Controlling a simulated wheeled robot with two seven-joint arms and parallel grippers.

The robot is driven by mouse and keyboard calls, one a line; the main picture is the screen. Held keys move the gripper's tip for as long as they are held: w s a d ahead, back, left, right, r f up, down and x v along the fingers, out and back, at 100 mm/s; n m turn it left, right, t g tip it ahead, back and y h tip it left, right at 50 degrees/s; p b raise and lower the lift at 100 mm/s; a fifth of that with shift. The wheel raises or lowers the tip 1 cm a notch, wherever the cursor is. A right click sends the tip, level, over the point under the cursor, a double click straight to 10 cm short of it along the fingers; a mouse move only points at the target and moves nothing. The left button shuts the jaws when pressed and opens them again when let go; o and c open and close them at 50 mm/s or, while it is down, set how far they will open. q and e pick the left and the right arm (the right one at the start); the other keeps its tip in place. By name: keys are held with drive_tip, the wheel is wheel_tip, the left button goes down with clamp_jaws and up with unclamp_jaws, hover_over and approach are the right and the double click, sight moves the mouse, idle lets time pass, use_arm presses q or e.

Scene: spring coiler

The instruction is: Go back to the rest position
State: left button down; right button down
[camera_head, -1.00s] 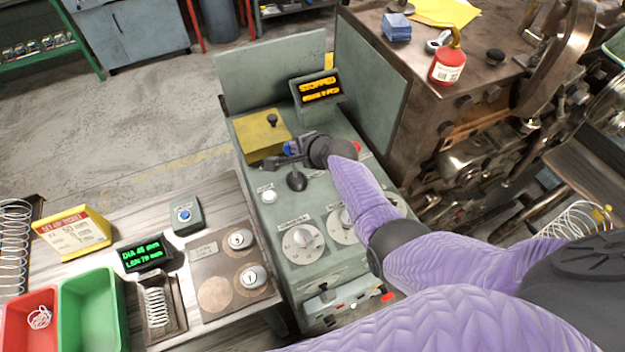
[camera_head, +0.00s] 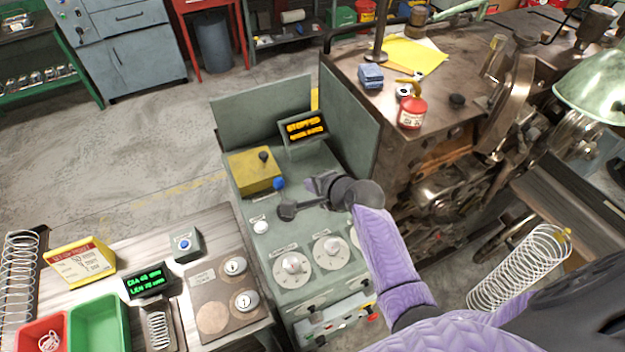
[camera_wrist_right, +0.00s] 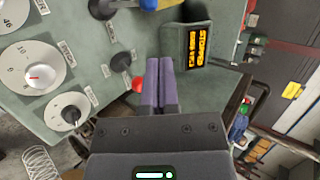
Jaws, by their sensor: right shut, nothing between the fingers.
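My right gripper (camera_head: 318,183) is above the grey-green control panel (camera_head: 262,215), in front of the display that reads STOPPED (camera_head: 305,128). In the right wrist view its two fingers (camera_wrist_right: 161,85) are together with nothing between them. A black-knobbed lever (camera_head: 287,211) stands just left of the gripper, and I cannot tell whether they touch. The lever's black knob also shows left of the fingers in the wrist view (camera_wrist_right: 120,62). My left gripper is not in view.
A yellow box (camera_head: 253,172) and a blue knob (camera_head: 279,183) are on the panel. Dials (camera_head: 292,267) lie nearer me. A brown machine (camera_head: 400,140) stands at the right. A wooden bench with green (camera_head: 100,328) and red bins is at the lower left. A large spring (camera_head: 518,268) lies at the right.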

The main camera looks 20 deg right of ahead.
drive_tip(key=shift+w+a, duration=0.1)
drive_tip(key=shift+w, duration=0.1)
